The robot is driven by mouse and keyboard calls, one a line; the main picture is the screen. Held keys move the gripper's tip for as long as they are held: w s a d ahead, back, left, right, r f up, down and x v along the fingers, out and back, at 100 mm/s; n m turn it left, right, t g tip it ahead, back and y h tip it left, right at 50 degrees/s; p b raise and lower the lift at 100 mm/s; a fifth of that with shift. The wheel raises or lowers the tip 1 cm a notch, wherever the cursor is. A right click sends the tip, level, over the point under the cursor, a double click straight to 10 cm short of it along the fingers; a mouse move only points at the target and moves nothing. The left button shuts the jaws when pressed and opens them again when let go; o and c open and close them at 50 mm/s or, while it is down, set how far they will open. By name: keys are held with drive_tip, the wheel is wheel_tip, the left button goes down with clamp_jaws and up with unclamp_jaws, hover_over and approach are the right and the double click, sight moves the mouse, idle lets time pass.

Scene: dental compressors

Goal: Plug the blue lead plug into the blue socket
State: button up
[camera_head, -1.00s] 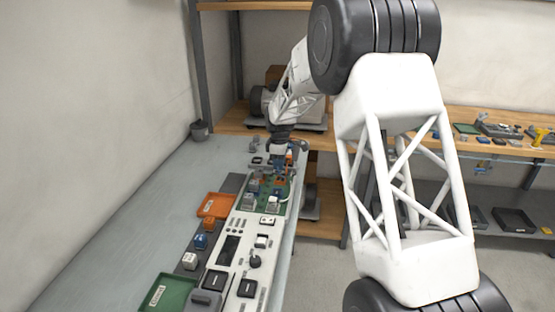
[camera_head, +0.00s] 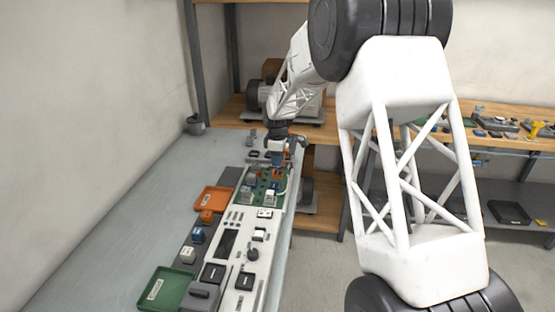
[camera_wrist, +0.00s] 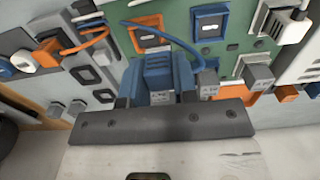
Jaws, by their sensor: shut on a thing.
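My gripper (camera_wrist: 157,92) is shut on the blue lead plug (camera_wrist: 158,72), seen from above in the wrist view. A blue lead arcs above the plug and comes down to its right. The blue-framed socket (camera_wrist: 210,24) is on the green board, above and right of the held plug, and looks empty. The plug appears apart from this socket; its height above the board is unclear. In the head view my gripper (camera_head: 284,146) is over the far end of the long panel, and the arm partly hides the plug.
An orange-framed socket (camera_wrist: 150,32) lies directly above the plug in the wrist view. Grey blocks (camera_wrist: 258,74) stand close on the right. Orange and blue plugs with leads sit at the left.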

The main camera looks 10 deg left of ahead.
drive_tip(key=shift+r, duration=0.7)
drive_tip(key=shift+m, duration=0.3)
drive_tip(key=m, duration=1.7)
idle(0.5)
